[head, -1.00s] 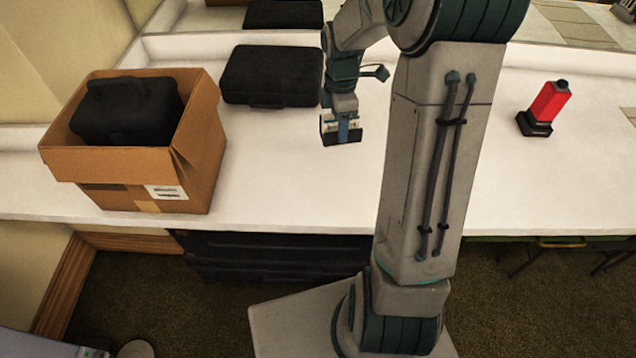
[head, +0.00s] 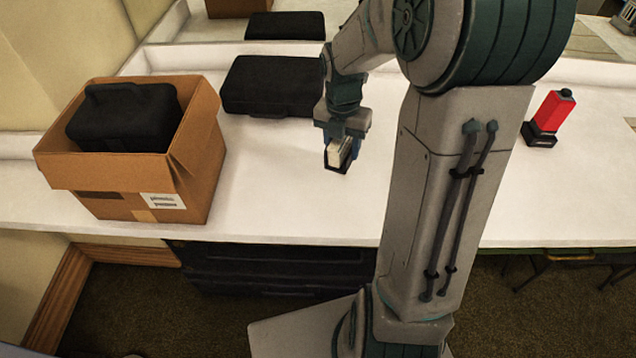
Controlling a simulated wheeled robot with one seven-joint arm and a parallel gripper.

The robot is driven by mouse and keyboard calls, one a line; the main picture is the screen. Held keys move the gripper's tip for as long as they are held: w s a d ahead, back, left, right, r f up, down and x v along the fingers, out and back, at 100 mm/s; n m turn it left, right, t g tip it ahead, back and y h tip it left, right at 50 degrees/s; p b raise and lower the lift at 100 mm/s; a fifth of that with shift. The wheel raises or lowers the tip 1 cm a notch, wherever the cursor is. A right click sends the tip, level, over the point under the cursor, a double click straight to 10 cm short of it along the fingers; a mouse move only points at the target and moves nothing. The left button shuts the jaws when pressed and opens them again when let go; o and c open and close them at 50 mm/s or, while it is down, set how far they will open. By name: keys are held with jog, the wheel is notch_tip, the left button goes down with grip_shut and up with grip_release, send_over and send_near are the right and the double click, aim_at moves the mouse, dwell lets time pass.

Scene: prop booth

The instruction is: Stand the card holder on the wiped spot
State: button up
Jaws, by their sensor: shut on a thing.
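The card holder (head: 337,165) is a small black holder with a pale block of cards in it. It hangs below the wrist over the white counter (head: 290,195), left of my arm. My gripper (head: 342,150) is shut on it, with blue fingers at its sides. The holder looks tilted, and I cannot tell whether its base touches the counter. No separate wiped spot can be made out on the white surface.
An open cardboard box (head: 125,178) with a black case (head: 125,120) in it stands on the left. Another black case (head: 270,85) lies behind my gripper. A red and black item (head: 548,118) stands on the right. The counter between box and arm is clear.

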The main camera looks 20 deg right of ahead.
jog(key=a+f, duration=0.1)
jog(key=a, duration=0.1)
jog(key=s+a+f, duration=0.1)
jog(key=a, duration=0.1)
jog(key=s+a+f, duration=0.1)
jog(key=a+f, duration=0.1)
jog(key=shift+s, duration=0.1)
jog(key=shift+f+b, duration=0.55)
jog(key=shift+f, duration=1.4)
jog(key=shift+f, duration=0.15)
jog(key=o, duration=1.3)
jog(key=shift+c, duration=0.2)
